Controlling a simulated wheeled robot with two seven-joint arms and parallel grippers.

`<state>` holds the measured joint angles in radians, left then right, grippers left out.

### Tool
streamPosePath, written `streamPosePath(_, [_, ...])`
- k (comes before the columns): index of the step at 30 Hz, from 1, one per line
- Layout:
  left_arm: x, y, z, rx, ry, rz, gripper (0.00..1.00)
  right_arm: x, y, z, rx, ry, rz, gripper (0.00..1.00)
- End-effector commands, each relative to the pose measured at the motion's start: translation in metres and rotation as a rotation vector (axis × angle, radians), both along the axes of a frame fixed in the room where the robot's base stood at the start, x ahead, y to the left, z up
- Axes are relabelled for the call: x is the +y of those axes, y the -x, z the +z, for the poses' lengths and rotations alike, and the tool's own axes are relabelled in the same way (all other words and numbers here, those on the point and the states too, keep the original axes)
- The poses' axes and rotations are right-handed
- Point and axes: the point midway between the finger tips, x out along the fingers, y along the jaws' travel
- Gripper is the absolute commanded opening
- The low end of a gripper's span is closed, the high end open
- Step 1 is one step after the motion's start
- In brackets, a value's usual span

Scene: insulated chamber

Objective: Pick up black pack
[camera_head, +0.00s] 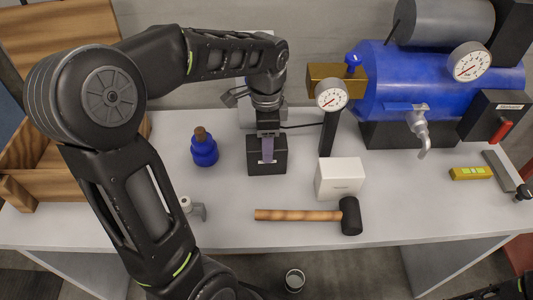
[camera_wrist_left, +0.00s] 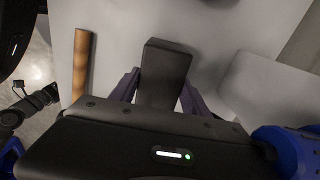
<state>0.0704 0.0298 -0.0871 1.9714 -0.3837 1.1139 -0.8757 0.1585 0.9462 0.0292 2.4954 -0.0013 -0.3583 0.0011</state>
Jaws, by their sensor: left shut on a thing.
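The black pack (camera_head: 254,160) is a dark box near the middle of the white table in the head view. My left gripper (camera_head: 267,149) comes down on it from above and is shut on it, with a purple-grey finger against its near face. In the left wrist view, the black pack (camera_wrist_left: 165,68) sits between the two fingers of the left gripper (camera_wrist_left: 158,92). I cannot tell whether the pack touches the table.
A mallet (camera_head: 300,215) and a white box (camera_head: 341,177) lie nearby in front and to the right. A blue bottle (camera_head: 204,152) stands left. A pressure gauge (camera_head: 331,97) and a blue tank (camera_head: 385,75) stand behind right. A yellow level (camera_head: 470,174) lies far right.

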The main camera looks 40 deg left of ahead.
Motion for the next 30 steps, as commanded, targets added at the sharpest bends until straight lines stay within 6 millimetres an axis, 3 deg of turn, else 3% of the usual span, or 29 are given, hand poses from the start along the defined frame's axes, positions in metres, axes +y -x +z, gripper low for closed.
streamPosePath(11, [0.0, 0.0, 0.0, 0.0, 0.0, 0.0, 0.07, 0.0, 0.0, 0.0, 0.0, 0.0, 0.0, 0.36])
streamPosePath(23, [0.0, -0.001, 0.005, -0.002, 0.0, 0.0, 0.07, 0.0, 0.0, 0.0, 0.0, 0.0, 0.0, 0.36])
streamPosePath(30, [0.0, -0.001, 0.027, -0.004, 0.0, -0.001, 0.07, 0.0, 0.0, 0.001, 0.0, 0.0, 0.0, 0.36])
